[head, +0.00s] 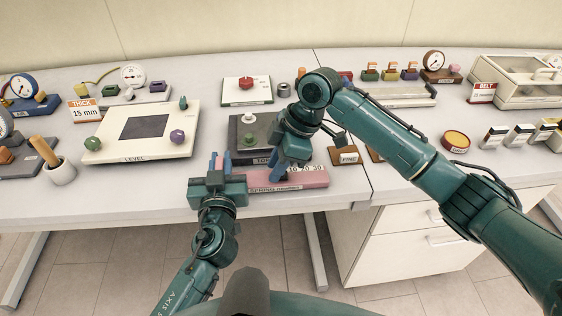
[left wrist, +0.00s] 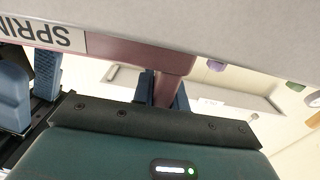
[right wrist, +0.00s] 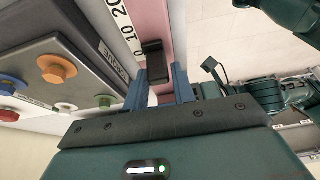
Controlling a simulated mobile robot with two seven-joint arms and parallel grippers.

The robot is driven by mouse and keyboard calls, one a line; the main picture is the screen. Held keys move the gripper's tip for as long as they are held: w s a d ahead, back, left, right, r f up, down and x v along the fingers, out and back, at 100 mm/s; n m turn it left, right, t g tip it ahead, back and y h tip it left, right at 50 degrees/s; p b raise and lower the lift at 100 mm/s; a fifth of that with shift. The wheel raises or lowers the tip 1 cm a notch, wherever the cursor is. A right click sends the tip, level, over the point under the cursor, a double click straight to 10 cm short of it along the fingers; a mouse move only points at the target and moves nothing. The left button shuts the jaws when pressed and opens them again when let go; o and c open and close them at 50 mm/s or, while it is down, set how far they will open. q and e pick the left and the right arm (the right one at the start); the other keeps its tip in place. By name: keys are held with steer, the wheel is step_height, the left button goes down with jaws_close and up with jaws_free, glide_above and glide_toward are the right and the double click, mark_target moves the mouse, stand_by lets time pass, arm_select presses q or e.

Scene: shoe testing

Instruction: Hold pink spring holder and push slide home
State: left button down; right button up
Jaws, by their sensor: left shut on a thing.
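The pink spring holder (head: 310,178) lies along the front edge of the table, with a number scale on top and a label on its front face. My left gripper (head: 218,165) is at its left end. In the left wrist view its fingers close on a pink part (left wrist: 170,88) of the holder. My right gripper (head: 288,172) points down over the holder's middle. In the right wrist view its blue fingers (right wrist: 160,92) stand apart, with the dark slide (right wrist: 154,62) on the pink strip just ahead of the gap. Whether the fingers touch the slide is unclear.
A dark grey box (head: 240,135) with coloured knobs stands right behind the holder. A cup with a wooden handle (head: 60,172) is at far left.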

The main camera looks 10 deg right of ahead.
arm_select(q)
steer(key=shift+a, duration=0.1)
arm_select(e)
steer(key=o, duration=0.3)
steer(key=shift+d, duration=0.15)
steer(key=v, duration=1.2)
arm_select(q)
steer(key=c, duration=1.3)
jaws_free()
steer(key=shift+r, duration=0.1)
